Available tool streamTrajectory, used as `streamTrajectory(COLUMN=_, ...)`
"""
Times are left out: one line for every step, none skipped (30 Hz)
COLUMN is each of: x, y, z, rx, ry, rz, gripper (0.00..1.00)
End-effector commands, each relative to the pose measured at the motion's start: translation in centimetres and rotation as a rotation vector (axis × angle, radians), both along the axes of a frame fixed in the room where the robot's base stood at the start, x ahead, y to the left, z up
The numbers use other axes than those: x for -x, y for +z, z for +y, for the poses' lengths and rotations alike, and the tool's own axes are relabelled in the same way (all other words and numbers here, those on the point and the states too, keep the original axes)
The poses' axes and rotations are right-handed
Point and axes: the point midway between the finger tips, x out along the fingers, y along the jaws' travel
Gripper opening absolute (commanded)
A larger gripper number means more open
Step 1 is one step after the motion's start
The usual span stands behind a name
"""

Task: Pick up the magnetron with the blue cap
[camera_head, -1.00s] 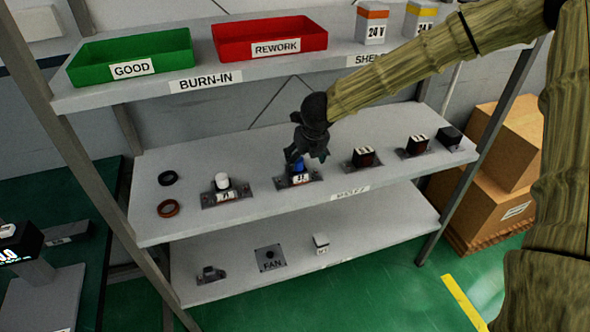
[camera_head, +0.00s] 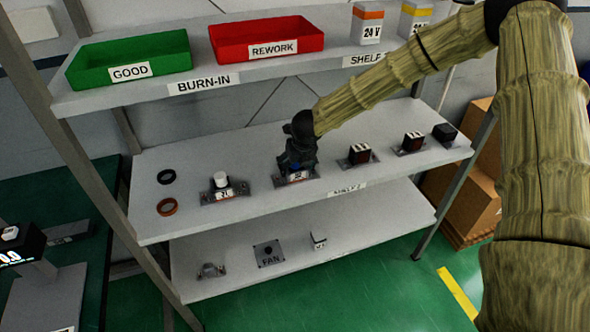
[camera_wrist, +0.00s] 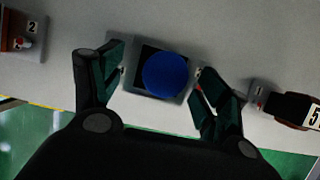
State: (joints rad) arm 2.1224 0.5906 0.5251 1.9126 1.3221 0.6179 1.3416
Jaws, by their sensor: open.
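The magnetron with the blue cap (camera_head: 295,176) stands on the middle shelf, mostly covered by my gripper in the head view; its base plate and white label show below. In the wrist view its round blue cap (camera_wrist: 166,75) lies between the two fingers, a little beyond the line of the tips. My gripper (camera_head: 298,160) is above and around the magnetron, pointing down. In the wrist view my gripper (camera_wrist: 160,78) is open, with one finger on each side of the cap and visible gaps between.
A white-capped magnetron (camera_head: 221,183) stands to the left, and a dark unit (camera_head: 359,154) to the right. Green (camera_head: 131,61) and red (camera_head: 267,39) bins sit on the upper shelf above.

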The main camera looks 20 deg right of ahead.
Motion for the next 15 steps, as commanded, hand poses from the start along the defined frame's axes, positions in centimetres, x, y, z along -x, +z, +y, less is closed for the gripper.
streamTrajectory(x=-0.1, y=-0.3, z=0.0, rx=0.001, ry=0.001, rz=0.002, gripper=0.75)
streamTrajectory(x=-0.2, y=-0.6, z=0.1, rx=0.001, ry=0.000, rz=0.003, gripper=0.75)
streamTrajectory(x=-0.4, y=-1.1, z=0.0, rx=0.001, ry=0.000, rz=0.003, gripper=0.75)
streamTrajectory(x=-0.5, y=-1.3, z=0.0, rx=0.001, ry=0.000, rz=0.002, gripper=0.75)
streamTrajectory(x=-0.7, y=-1.6, z=0.0, rx=0.001, ry=0.000, rz=0.001, gripper=0.75)
streamTrajectory(x=-0.8, y=-1.9, z=0.1, rx=0.001, ry=0.001, rz=0.001, gripper=0.75)
streamTrajectory(x=-0.8, y=-2.1, z=0.1, rx=0.000, ry=0.001, rz=0.002, gripper=0.75)
streamTrajectory(x=-0.9, y=-2.3, z=0.1, rx=0.000, ry=0.000, rz=0.002, gripper=0.75)
streamTrajectory(x=-1.0, y=-2.5, z=0.1, rx=0.000, ry=0.000, rz=0.001, gripper=0.75)
streamTrajectory(x=-1.0, y=-2.6, z=0.1, rx=0.000, ry=0.000, rz=0.001, gripper=0.75)
streamTrajectory(x=-1.1, y=-2.6, z=0.1, rx=0.000, ry=-0.001, rz=0.000, gripper=0.75)
streamTrajectory(x=-1.1, y=-2.7, z=0.1, rx=0.000, ry=-0.001, rz=0.000, gripper=0.75)
streamTrajectory(x=-1.1, y=-2.8, z=0.1, rx=0.000, ry=-0.001, rz=0.000, gripper=0.75)
streamTrajectory(x=-1.1, y=-2.8, z=0.1, rx=0.000, ry=-0.001, rz=0.000, gripper=0.75)
streamTrajectory(x=-1.2, y=-2.8, z=0.1, rx=0.000, ry=-0.001, rz=0.000, gripper=0.75)
